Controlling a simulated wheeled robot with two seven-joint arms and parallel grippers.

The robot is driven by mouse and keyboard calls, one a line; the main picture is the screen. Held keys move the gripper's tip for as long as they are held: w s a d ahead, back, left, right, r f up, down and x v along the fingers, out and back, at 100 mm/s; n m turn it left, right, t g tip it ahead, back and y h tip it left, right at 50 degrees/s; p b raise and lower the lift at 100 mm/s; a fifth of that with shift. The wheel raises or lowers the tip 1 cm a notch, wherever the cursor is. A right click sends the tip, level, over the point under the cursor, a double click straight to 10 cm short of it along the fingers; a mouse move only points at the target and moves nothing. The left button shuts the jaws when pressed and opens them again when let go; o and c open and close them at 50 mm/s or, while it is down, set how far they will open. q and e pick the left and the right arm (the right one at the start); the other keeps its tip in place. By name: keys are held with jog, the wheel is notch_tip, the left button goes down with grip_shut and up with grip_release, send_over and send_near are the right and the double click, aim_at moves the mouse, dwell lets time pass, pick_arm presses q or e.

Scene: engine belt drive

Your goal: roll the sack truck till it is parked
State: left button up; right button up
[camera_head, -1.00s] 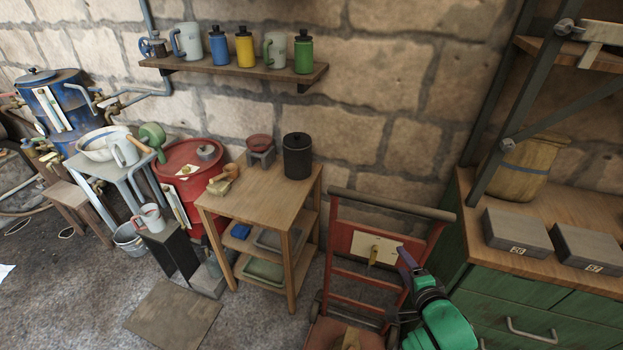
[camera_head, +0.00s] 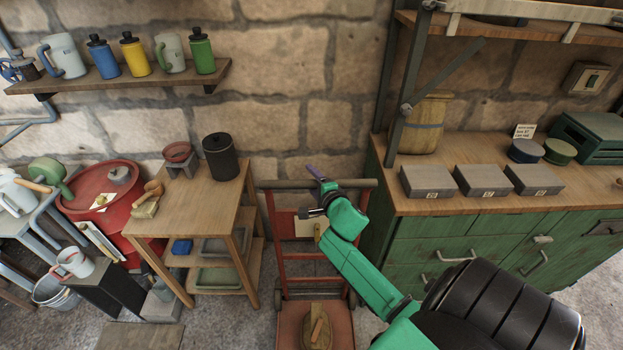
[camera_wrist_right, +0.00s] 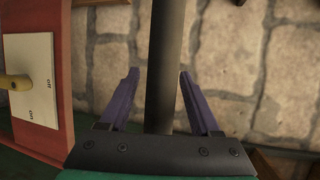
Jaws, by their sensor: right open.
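The red sack truck (camera_head: 278,240) stands upright against the stone wall, between a wooden side table and a green cabinet. A dark grey handle bar (camera_head: 272,184) crosses its top, and it also shows in the right wrist view (camera_wrist_right: 167,45). My right gripper (camera_head: 315,173) is at the handle bar. In the right wrist view its purple fingers (camera_wrist_right: 158,74) are open, one on each side of the bar. Whether either finger touches it I cannot tell. My right forearm hides part of the truck's right side. My left gripper is out of view.
The wooden side table (camera_head: 186,222) stands close on the left, the green cabinet (camera_head: 433,232) close on the right. A flat board (camera_head: 140,337) lies on the floor.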

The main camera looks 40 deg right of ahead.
jog(key=shift+a, duration=0.1)
grip_shut()
jog(key=shift+f, duration=0.1)
dwell(1.2)
